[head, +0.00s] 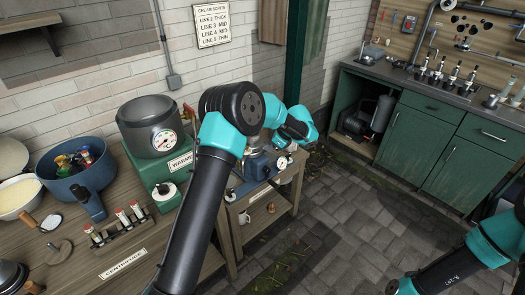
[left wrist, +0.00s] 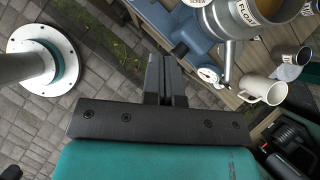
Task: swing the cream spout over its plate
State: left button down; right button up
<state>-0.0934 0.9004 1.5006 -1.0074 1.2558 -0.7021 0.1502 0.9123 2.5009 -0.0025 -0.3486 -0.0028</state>
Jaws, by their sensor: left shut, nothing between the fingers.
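My left gripper (left wrist: 166,62) is shut and empty in the left wrist view, its fingers together beside the separator's blue body (left wrist: 182,28). In the head view my arm hides most of this machine, and the fingers cannot be made out. A metal bowl (left wrist: 238,18) labelled FLOAT sits at the top right of the wrist view. A narrow metal tube (left wrist: 228,62) runs down from it, apart from my fingers. I cannot tell whether this tube is the cream spout. No plate for it can be made out. Of my right arm only links show in the head view.
A white mug (left wrist: 264,91) and a metal cup (left wrist: 289,70) stand near the tube. A round gauge (head: 283,162) shows on the blue machine. The left bench holds a grey warmer (head: 148,112) and a blue tub (head: 78,180). The paved floor (head: 345,230) is open.

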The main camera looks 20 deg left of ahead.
pick_arm(q)
jog(key=a+r+x, duration=0.1)
jog(key=x, duration=1.1)
jog(key=shift+s+a, duration=0.25)
jog(key=shift+a, duration=0.25)
